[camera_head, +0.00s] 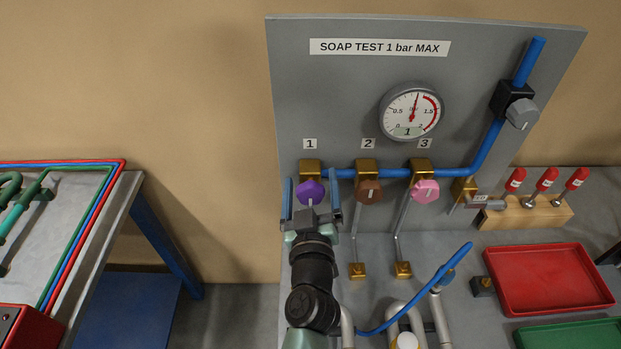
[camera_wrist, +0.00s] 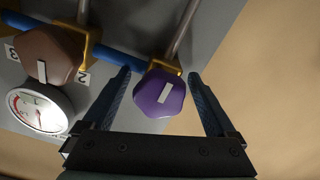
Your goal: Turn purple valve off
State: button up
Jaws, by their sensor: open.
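The purple valve (camera_head: 311,192) is a rounded, many-sided knob with a pale bar mark on its face. It sits under label 1 on a brass fitting (camera_head: 310,168) of the grey panel. In the wrist view the purple valve (camera_wrist: 160,93) shows between the two fingers, with gaps on both sides. My gripper (camera_head: 311,190) is open, its blue fingers on either side of the knob in the head view. I cannot tell how deep the fingertips reach past the knob. The pale mark runs nearly upright in the head view and tilted in the wrist view.
A brown valve (camera_head: 368,191) and a pink valve (camera_head: 425,190) sit to the right along the blue pipe (camera_head: 340,173). A gauge (camera_head: 411,112) hangs above. A red tray (camera_head: 548,278) and a wooden block (camera_head: 525,213) with red-handled tools stand at right. Left of the panel is bare wall.

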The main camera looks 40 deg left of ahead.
jog(key=shift+w+a, duration=0.15)
jog(key=shift+w, duration=0.05)
jog(key=c, duration=1.4)
